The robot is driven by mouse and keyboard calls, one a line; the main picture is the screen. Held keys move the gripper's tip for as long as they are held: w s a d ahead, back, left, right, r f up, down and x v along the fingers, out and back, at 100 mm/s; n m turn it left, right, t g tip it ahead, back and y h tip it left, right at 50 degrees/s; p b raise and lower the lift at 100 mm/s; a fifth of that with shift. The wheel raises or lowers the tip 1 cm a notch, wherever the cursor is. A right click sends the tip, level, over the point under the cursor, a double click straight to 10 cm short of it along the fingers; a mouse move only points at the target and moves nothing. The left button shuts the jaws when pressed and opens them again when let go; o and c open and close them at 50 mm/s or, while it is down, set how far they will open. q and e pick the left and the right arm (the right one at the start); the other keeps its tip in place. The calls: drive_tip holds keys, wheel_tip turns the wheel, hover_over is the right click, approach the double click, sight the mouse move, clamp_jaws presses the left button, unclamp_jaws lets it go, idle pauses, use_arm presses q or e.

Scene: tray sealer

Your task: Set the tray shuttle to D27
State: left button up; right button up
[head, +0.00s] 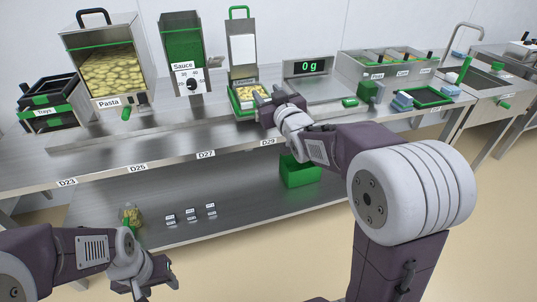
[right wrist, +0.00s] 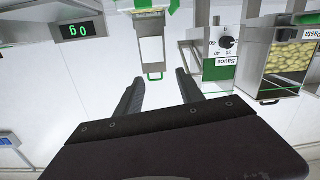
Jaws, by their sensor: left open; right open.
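The tray shuttle (head: 236,106), a green-edged carrier, stands on the steel bench at the foot of the third, tall dispenser. A tray with yellow pasta (head: 250,92) sits in it. In the picture it lies between the D27 label (head: 206,154) and the D29 label (head: 268,142), nearer D29. My right gripper (head: 264,104) is at the shuttle's right side and hides part of it; contact cannot be told. In the right wrist view its open fingers (right wrist: 160,88) have nothing visible between them. My left gripper (head: 160,276) is open and empty, low in front of the bench.
The pasta hopper (head: 103,70), sauce dispenser (head: 184,45) and scale reading 0 g (head: 308,67) line the bench back. Black trays (head: 48,102) stand left. A green bin (head: 300,171) is on the lower shelf. The bench front before D23 to D27 is clear.

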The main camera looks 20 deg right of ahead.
use_arm(q)
wheel_tip(320, 180, down, 17)
drive_tip(key=b, duration=1.3)
drive_tip(key=shift+s, duration=0.15)
use_arm(e)
wheel_tip(320, 180, down, 15)
drive_tip(key=d, duration=0.2)
drive_tip(key=shift+w+f+t+h, duration=0.2)
drive_tip(key=shift+w+t+h, duration=0.1)
drive_tip(key=shift+w, duration=0.1)
drive_tip(key=w+b, duration=0.2)
drive_tip(key=w, duration=0.6)
drive_tip(key=shift+w, duration=0.55)
use_arm(q)
wheel_tip(320, 180, down, 2)
drive_tip(key=shift+f, duration=0.15)
use_arm(e)
clamp_jaws()
drive_tip(key=shift+a, duration=0.1)
